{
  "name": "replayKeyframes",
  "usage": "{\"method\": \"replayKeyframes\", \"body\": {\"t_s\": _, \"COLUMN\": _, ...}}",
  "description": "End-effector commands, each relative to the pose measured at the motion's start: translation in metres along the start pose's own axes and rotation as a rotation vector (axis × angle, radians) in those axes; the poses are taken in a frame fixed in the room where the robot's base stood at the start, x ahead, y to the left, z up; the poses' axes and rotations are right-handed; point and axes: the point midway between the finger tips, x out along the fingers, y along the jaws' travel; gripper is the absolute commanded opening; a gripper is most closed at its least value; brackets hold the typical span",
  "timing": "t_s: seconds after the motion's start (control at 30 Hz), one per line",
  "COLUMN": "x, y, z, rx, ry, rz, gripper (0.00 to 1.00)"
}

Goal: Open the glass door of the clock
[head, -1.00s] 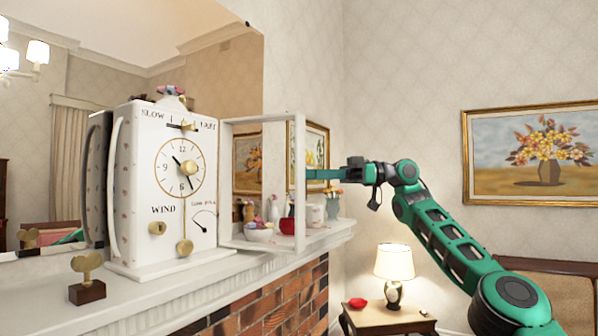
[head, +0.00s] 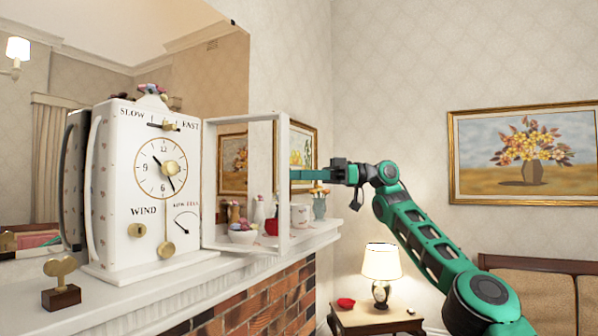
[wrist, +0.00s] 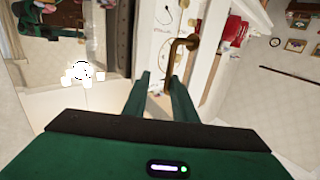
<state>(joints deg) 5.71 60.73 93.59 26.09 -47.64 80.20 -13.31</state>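The white clock (head: 110,215) stands on the mantel in the head view. Its dial, brass knobs and pendulum face me. Its glass door (head: 283,200) is a white frame swung out to the right of the face, standing open. My gripper (head: 294,175) is at the door's outer upright, level with its middle; whether it touches cannot be told. In the wrist view my gripper (wrist: 160,84) shows two green fingers apart with nothing clearly between them. A curved brass piece (wrist: 182,44) lies just beyond the fingertips, by a white edge.
A brass key on a wooden block (head: 61,284) stands on the mantel (head: 150,300) left of the clock. A bowl (head: 243,237), a red pot (head: 271,227) and a cup (head: 300,215) sit behind the door. A lamp (head: 381,265) stands on a side table at lower right.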

Motion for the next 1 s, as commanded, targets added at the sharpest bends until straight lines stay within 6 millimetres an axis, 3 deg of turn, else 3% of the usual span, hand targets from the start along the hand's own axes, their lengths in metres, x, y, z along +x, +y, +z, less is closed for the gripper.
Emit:
{"method": "replayKeyframes", "body": {"t_s": 0.03, "x": -0.001, "y": -0.002, "z": -0.008, "rx": -0.007, "ry": 0.013, "rz": 0.003, "gripper": 0.26}}
{"method": "replayKeyframes", "body": {"t_s": 0.23, "x": -0.015, "y": -0.002, "z": -0.007, "rx": -0.005, "ry": 0.016, "rz": 0.005, "gripper": 0.26}}
{"method": "replayKeyframes", "body": {"t_s": 0.7, "x": -0.092, "y": -0.006, "z": 0.000, "rx": -0.001, "ry": 0.005, "rz": 0.003, "gripper": 0.26}}
{"method": "replayKeyframes", "body": {"t_s": 1.0, "x": -0.106, "y": -0.007, "z": 0.002, "rx": 0.000, "ry": 0.001, "rz": 0.000, "gripper": 0.26}}
